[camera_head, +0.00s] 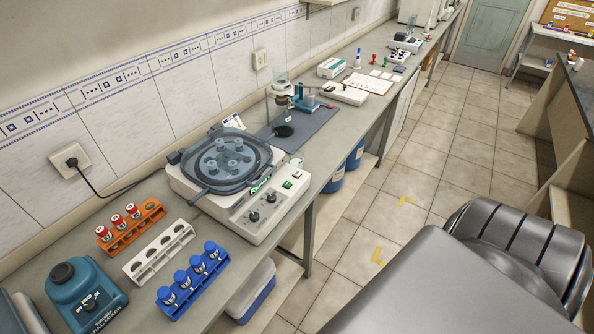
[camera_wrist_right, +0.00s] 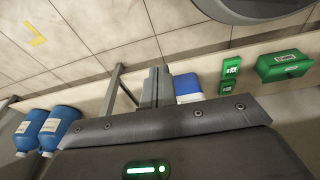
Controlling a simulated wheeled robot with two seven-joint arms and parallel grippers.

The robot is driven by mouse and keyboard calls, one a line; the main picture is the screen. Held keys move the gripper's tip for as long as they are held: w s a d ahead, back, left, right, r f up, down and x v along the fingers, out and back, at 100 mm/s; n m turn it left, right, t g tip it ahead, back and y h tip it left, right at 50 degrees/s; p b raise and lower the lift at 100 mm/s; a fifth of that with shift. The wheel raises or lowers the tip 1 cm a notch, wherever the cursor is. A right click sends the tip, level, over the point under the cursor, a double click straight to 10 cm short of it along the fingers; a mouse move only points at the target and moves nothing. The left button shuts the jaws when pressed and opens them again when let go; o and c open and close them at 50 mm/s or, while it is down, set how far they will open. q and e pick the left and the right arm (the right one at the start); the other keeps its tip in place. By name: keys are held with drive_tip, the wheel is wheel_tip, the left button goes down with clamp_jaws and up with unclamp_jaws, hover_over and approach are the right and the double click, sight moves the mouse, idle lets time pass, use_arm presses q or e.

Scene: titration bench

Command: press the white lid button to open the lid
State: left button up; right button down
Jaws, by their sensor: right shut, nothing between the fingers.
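A white centrifuge (camera_head: 240,221) stands on the bench in the head view. Its dark-framed, see-through lid (camera_head: 226,176) lies over the bowl, with the rotor showing through. The sloping front panel carries two dark knobs and a green switch (camera_head: 287,185). I cannot make out the white lid button for certain at this size. My right gripper (camera_wrist_right: 155,86) shows in the right wrist view, shut and empty, with the floor and bench underside behind it. It is away from the centrifuge and outside the head view. My left gripper is in neither view.
Tube racks in orange (camera_head: 130,226), white (camera_head: 158,252) and blue (camera_head: 193,281) stand left of the centrifuge, beside a teal device (camera_head: 86,297). A blue stand with glassware (camera_head: 304,99) is behind. Blue drums (camera_wrist_right: 60,128) and green boxes (camera_wrist_right: 284,66) are below the bench.

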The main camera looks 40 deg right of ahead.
drive_tip(key=w+r+n+t+p, duration=0.1)
drive_tip(key=w+r+t+p, duration=0.1)
drive_tip(key=w+r, duration=1.6)
drive_tip(key=w+a+r+n+t+p, duration=0.1)
drive_tip(key=w+r, duration=0.2)
drive_tip(key=r, duration=0.7)
drive_tip(key=w+r+n+t+p, duration=0.1)
drive_tip(key=w+r+t+p, duration=0.1)
drive_tip(key=r, duration=0.8)
drive_tip(key=w+d+r+n, duration=0.1)
drive_tip(key=w+d+r, duration=0.1)
drive_tip(key=w+r, duration=0.1)
drive_tip(key=w+d+r+n+t, duration=0.1)
drive_tip(key=w+d+r, duration=0.2)
drive_tip(key=w+r, duration=0.1)
drive_tip(key=w+d+r+n, duration=0.1)
drive_tip(key=w+d+r, duration=0.1)
drive_tip(key=w+r, duration=0.1)
drive_tip(key=shift+w+d+r+t, duration=0.1)
drive_tip(key=shift+w+d+t, duration=0.1)
drive_tip(key=shift+w, duration=0.2)
drive_tip(key=shift+w+d+r+t, duration=0.1)
drive_tip(key=shift+w+t, duration=0.1)
drive_tip(key=shift+w, duration=0.15)
drive_tip(key=w+d+r, duration=0.4)
drive_tip(key=d+r, duration=0.1)
drive_tip(key=d, duration=0.5)
drive_tip(key=shift+r+h, duration=0.25)
drive_tip(key=shift+h, duration=0.05)
